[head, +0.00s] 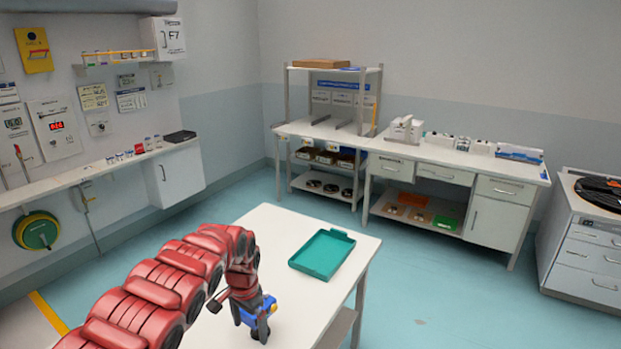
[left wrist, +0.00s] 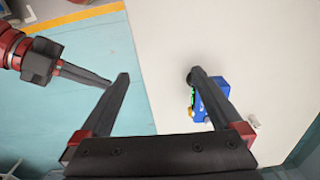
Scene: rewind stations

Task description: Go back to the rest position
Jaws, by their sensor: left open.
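My left gripper (head: 250,322) is over the near white table (head: 283,222), pointing down. Its jaws are open in the left wrist view (left wrist: 158,76), with nothing visible between the fingertips. A small blue device (head: 264,308) with a green patch is by the gripper over the table. It also shows in the left wrist view (left wrist: 212,98), partly hidden behind the right-hand finger; whether they touch I cannot tell. A red and dark gripper, seemingly my right (left wrist: 75,72), shows at the upper left of the left wrist view; its opening is unclear. It is not in the head view.
A teal tray (head: 322,252) lies on the near table, right of my left gripper. A wall shelf (head: 95,172) runs along the left. A workbench (head: 455,160) with a shelf rack stands at the back, and a drawer cabinet (head: 588,262) at the right. Floor between is clear.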

